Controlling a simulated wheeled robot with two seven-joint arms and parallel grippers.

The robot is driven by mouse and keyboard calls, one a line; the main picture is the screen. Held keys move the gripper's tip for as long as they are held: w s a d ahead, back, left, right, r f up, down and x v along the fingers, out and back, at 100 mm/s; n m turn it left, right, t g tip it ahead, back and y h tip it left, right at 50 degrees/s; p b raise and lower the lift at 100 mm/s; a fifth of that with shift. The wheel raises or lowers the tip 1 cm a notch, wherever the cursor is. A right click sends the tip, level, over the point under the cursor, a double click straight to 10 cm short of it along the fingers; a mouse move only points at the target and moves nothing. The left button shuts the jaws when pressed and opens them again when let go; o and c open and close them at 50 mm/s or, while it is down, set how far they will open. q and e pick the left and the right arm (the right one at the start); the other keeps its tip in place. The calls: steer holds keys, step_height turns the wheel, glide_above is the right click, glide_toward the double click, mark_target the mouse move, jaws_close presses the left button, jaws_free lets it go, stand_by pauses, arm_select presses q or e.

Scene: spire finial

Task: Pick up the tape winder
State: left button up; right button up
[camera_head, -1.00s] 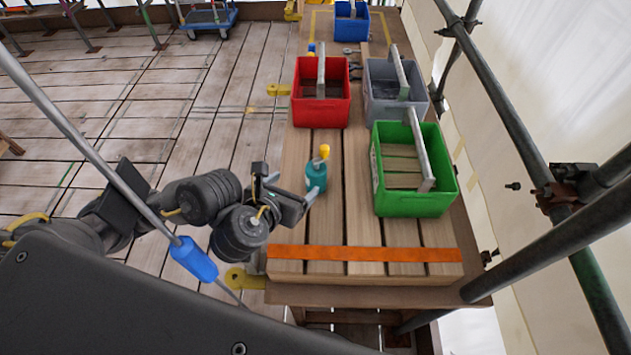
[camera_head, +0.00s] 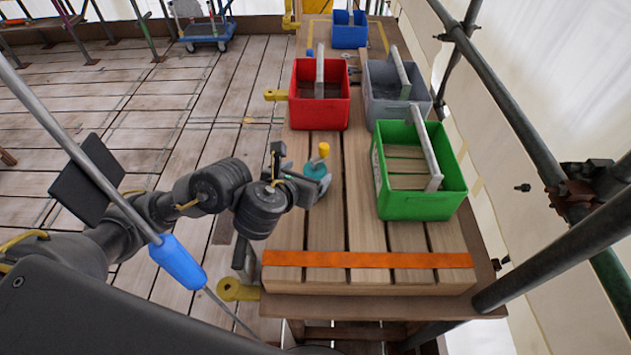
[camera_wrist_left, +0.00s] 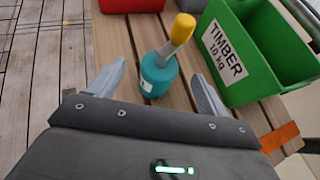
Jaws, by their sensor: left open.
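The tape winder (camera_head: 316,169) looks like a teal round body with a pale neck and a yellow end, standing on the slatted bench left of the green crate. In the left wrist view the tape winder (camera_wrist_left: 158,76) is tilted, its yellow end pointing up and right. My left gripper (camera_head: 305,178) is open at the winder, partly hiding it in the head view. In the left wrist view its two fingers (camera_wrist_left: 158,82) stand on either side of the teal body, with a gap on each side. My right gripper is not in view.
A green crate (camera_head: 420,206) marked TIMBER stands close on the right. A red crate (camera_head: 318,114), a grey crate (camera_head: 410,104) and a blue crate (camera_head: 349,39) stand further back. An orange strip (camera_head: 368,259) crosses the bench's near end. Scaffold poles line the right side.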

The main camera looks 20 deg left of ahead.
mark_target(314, 168)
arm_select(q)
steer(key=b+x, duration=0.1)
steer(key=x, duration=0.2)
steer(key=shift+w+d+f, duration=0.1)
steer(key=shift+w+d, duration=0.05)
steer(key=shift+c, duration=0.4)
steer(key=c, duration=1.4)
step_height(314, 168, up, 10)
steer(key=p, duration=0.9)
